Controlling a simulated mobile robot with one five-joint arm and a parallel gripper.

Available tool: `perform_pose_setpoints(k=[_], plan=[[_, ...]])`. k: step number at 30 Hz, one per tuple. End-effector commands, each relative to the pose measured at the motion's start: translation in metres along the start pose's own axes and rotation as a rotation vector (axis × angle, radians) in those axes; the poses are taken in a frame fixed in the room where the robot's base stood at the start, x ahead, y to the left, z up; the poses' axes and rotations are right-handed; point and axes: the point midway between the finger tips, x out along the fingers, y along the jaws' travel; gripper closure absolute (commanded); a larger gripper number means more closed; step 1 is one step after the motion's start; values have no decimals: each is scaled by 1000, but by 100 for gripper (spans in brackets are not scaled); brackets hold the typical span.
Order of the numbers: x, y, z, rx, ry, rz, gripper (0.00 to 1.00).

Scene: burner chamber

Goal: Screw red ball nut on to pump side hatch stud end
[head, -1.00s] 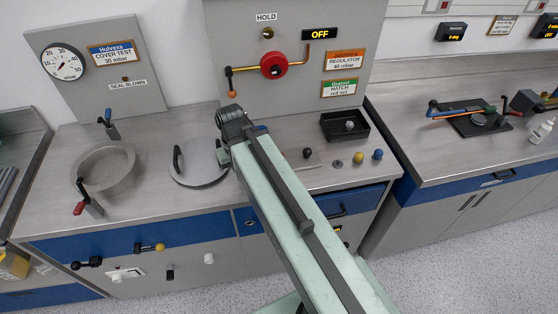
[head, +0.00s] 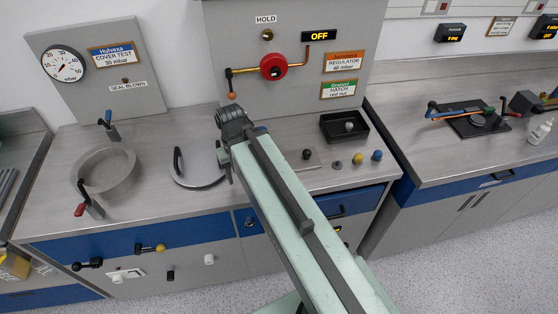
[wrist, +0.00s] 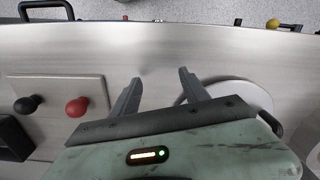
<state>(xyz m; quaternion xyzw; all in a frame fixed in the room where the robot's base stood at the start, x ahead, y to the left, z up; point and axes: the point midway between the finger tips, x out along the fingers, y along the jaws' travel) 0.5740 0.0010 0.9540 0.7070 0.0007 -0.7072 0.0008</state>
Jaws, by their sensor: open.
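The red ball nut (wrist: 76,106) stands on a light plate at the left of the wrist view, beside a black ball (wrist: 27,105). In the head view my arm hides the red ball; the black ball (head: 306,154) shows just right of the arm. My gripper (wrist: 160,80) is open with nothing between its fingers, to the right of the red ball. The round hatch ring (head: 80,176) lies on the left bench, with a blue-handled clamp behind it and a red-handled one in front. I cannot tell which stud end is the pump side.
A round cover (head: 200,183) with an arched handle lies between ring and arm; it also shows behind the right finger (wrist: 240,93). A black tray (head: 345,127) and small grey, yellow and blue knobs (head: 377,156) are at the right. The panel display (head: 319,36) reads OFF.

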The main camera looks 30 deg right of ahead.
Motion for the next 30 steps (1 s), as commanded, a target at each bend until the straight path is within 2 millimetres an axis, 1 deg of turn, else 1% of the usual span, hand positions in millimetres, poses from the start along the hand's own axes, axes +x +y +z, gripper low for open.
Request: perform_pose_setpoints(k=[1, 3, 13, 21, 22, 25, 26, 28, 30], plan=[[-10, 0, 0, 0, 0, 0, 47], [-17, 0, 0, 0, 0, 0, 47], [-45, 0, 0, 0, 0, 0, 47], [-42, 0, 0, 0, 0, 0, 47], [-40, 0, 0, 0, 0, 0, 47], [-22, 0, 0, 0, 0, 0, 47], [-22, 0, 0, 0, 0, 0, 47], [-27, 0, 0, 0, 0, 0, 64], [-28, 0, 0, 0, 0, 0, 64]])
